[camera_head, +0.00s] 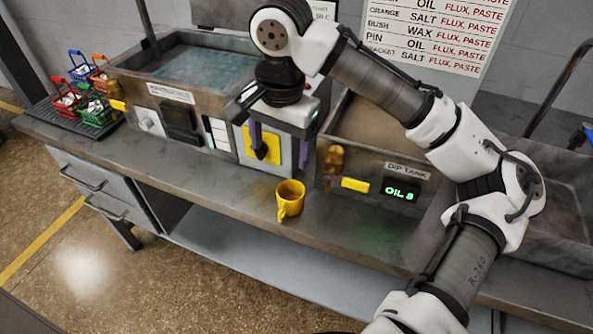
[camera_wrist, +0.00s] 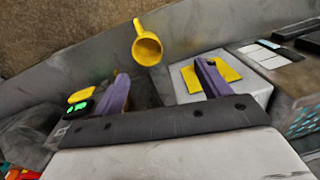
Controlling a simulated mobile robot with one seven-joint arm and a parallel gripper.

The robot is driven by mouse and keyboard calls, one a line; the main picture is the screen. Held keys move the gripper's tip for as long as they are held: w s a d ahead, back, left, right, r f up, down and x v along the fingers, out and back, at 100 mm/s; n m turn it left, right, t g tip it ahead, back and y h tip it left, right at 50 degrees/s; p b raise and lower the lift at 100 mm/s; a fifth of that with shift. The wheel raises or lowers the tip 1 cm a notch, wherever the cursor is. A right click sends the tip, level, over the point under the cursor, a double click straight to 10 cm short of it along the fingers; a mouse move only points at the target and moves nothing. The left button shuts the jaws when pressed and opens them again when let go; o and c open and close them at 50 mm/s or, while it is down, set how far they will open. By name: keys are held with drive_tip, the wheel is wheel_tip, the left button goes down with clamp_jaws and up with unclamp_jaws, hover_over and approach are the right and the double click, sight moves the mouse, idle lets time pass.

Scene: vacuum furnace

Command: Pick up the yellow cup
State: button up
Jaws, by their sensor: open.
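The yellow cup (camera_head: 290,197) stands upright on the front part of the metal bench, with its handle towards the front edge. In the wrist view the cup (camera_wrist: 147,49) shows beyond and between the two finger tips, with clear space around it. My gripper (camera_head: 279,150) is open and empty. It points down in front of the box with a yellow panel, behind and above the cup, not touching it. In the wrist view its two purple fingers (camera_wrist: 160,82) are spread apart.
The dip tank (camera_head: 400,190) with a green "OIL" display stands right of the cup. The box with a yellow panel (camera_head: 262,144) stands close behind my fingers. A washer-like tank (camera_head: 185,70) and several coloured baskets (camera_head: 86,88) are at left. The bench (camera_head: 215,190) is clear left of the cup.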

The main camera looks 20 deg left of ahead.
sight(290, 190)
drive_tip(key=shift+m+h, duration=0.3)
drive_tip(key=shift+h, duration=0.1)
drive_tip(key=f, duration=0.2)
drive_tip(key=d+f, duration=0.1)
drive_tip(key=f, duration=0.4)
drive_tip(key=shift+d, duration=0.4)
drive_tip(key=shift+f+p, duration=0.8)
drive_tip(key=shift+f, duration=2.4)
drive_tip(key=c, duration=1.1)
drive_tip(key=shift+r, duration=0.1)
